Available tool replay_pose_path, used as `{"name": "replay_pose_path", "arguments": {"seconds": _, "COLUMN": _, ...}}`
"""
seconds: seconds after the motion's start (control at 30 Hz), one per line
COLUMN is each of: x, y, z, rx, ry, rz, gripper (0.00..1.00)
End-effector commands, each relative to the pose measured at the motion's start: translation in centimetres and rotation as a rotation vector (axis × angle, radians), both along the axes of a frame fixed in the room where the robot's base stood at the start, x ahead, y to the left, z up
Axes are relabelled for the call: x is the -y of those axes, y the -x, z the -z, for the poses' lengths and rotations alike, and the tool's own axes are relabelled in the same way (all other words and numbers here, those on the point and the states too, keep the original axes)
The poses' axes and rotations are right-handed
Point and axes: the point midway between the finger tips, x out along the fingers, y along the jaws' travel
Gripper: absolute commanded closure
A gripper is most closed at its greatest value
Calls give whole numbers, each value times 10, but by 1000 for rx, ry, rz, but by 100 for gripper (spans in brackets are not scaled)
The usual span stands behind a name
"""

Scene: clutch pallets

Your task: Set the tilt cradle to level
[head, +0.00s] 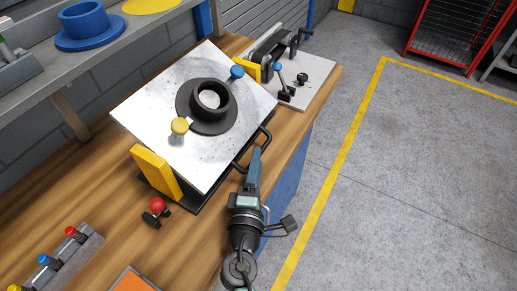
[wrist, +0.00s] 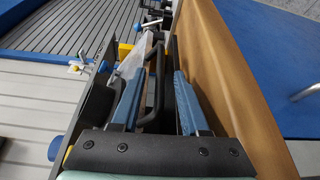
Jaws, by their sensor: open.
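The tilt cradle has a pale speckled plate (head: 150,105) between two yellow end blocks (head: 156,172). The plate looks sloped rather than flat, over a dark base. On it sit a black round hub (head: 210,100), a blue knob (head: 237,72) and a yellow knob (head: 180,126). A black bar handle (head: 265,137) stands out from the plate's front right edge. My gripper (head: 256,152) is at this handle, open. In the wrist view the handle (wrist: 153,85) shows between the two blue fingers of my gripper (wrist: 156,90), with gaps on both sides.
A red-knobbed lever (head: 156,207) stands on the wooden bench left of the cradle. A second fixture with a blue-knobbed clamp (head: 284,85) is behind it. A shelf with a blue flanged ring (head: 88,25) runs along the upper left. Open floor lies right of the bench.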

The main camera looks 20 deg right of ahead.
Motion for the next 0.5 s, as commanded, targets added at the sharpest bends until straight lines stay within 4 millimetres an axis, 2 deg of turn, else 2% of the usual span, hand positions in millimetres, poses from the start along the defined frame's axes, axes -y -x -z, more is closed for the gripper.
{"name": "replay_pose_path", "arguments": {"seconds": 0.2, "x": 13, "y": -23, "z": 0, "rx": 0, "ry": 0, "rz": 1, "gripper": 55}}
{"name": "replay_pose_path", "arguments": {"seconds": 0.5, "x": 17, "y": -29, "z": 1, "rx": 0, "ry": 0, "rz": 0, "gripper": 55}}
